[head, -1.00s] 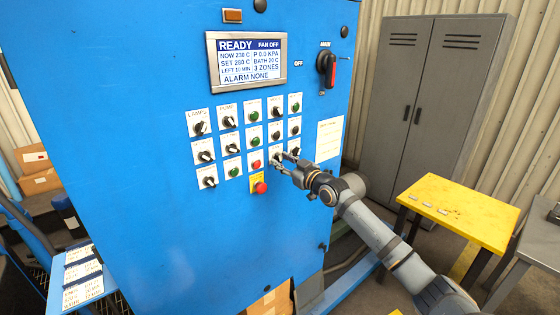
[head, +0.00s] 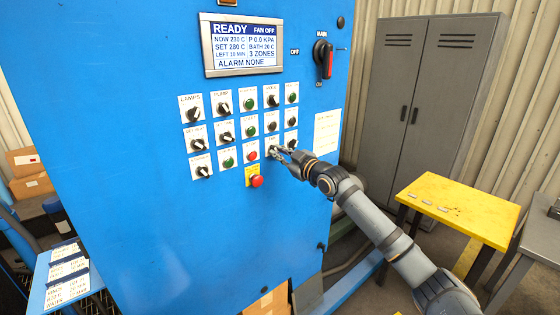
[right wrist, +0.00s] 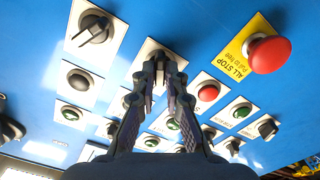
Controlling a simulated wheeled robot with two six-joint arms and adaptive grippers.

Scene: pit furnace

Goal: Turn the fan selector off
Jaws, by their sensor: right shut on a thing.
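The fan selector (head: 271,142) is a dark knob on a white plate in the lower row of the blue control panel, beside the red button. Its label is mostly too small and covered to read. In the head view my right gripper (head: 279,152) is at this knob. In the right wrist view the two fingers of the gripper (right wrist: 161,72) are closed in on the knob (right wrist: 157,55), whose plate shows around the tips. The fingers hide most of the knob, so its pointing angle is unclear. The display (head: 243,46) reads READY and FAN OFF. My left gripper is not in view.
A red all-stop button (right wrist: 268,54) on a yellow plate sits close to the gripper, with a red push button (right wrist: 208,92) nearby. A black selector (right wrist: 93,30) is on the other side. A yellow table (head: 460,208) and grey cabinet (head: 430,100) stand right.

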